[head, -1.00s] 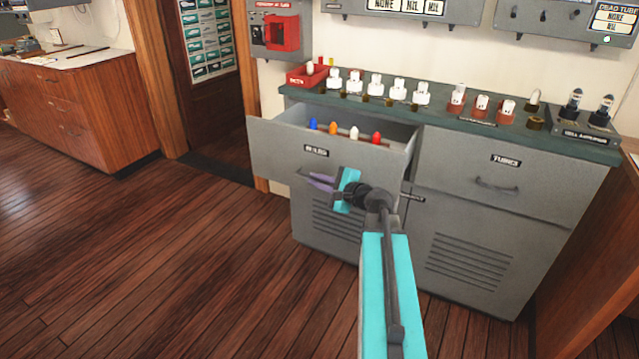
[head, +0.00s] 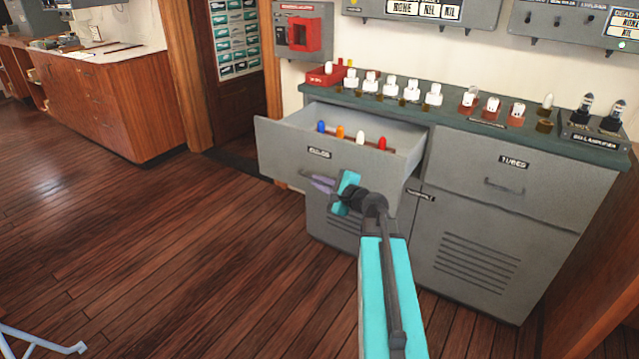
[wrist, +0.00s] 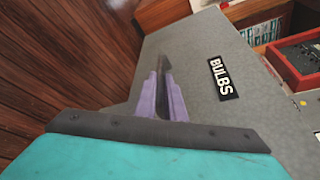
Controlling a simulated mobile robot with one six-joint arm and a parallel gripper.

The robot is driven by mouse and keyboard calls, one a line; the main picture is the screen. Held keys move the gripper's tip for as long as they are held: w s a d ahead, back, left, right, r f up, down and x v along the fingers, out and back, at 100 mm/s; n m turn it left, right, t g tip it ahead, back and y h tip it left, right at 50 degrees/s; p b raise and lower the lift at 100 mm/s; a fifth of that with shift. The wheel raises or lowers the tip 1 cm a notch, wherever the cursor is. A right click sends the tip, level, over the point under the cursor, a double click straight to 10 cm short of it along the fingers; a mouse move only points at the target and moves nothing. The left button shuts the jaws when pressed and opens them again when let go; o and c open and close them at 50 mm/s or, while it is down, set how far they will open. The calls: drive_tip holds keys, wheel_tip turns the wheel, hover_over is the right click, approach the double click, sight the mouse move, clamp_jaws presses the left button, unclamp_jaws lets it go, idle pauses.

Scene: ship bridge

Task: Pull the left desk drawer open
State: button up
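The left desk drawer (head: 340,165), a grey drawer labelled BULBS, stands well out from the cabinet. Its front also shows in the wrist view (wrist: 235,120). Blue, orange, white and red bulbs show inside it. My gripper (head: 318,183) is at the drawer front, below the label. In the wrist view its purple fingers (wrist: 163,95) are close together around the dark drawer handle (wrist: 164,62). The handle's left end shows in the head view (head: 306,174); the rest is hidden behind my gripper.
The right drawer (head: 500,170), labelled TUBES, is closed. White bulbs, tubes and a red box (head: 326,75) stand on the green countertop (head: 450,117). A wooden cabinet (head: 110,100) stands at the far left.

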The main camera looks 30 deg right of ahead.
drive_tip(key=shift+o, duration=0.8)
drive_tip(key=shift+s+d+f, duration=0.15)
drive_tip(key=shift+d+f, duration=0.15)
drive_tip(key=shift+a+r, duration=0.1)
drive_tip(key=shift+a+r, duration=0.1)
drive_tip(key=v, duration=0.5)
drive_tip(key=shift+s, duration=0.15)
drive_tip(key=shift+s+r+p, duration=0.1)
drive_tip(key=shift+r+p, duration=0.15)
drive_tip(key=shift+p, duration=0.95)
drive_tip(key=p, duration=0.3)
drive_tip(key=shift+s, duration=0.25)
drive_tip(key=p+v, duration=0.2)
drive_tip(key=p, duration=0.7)
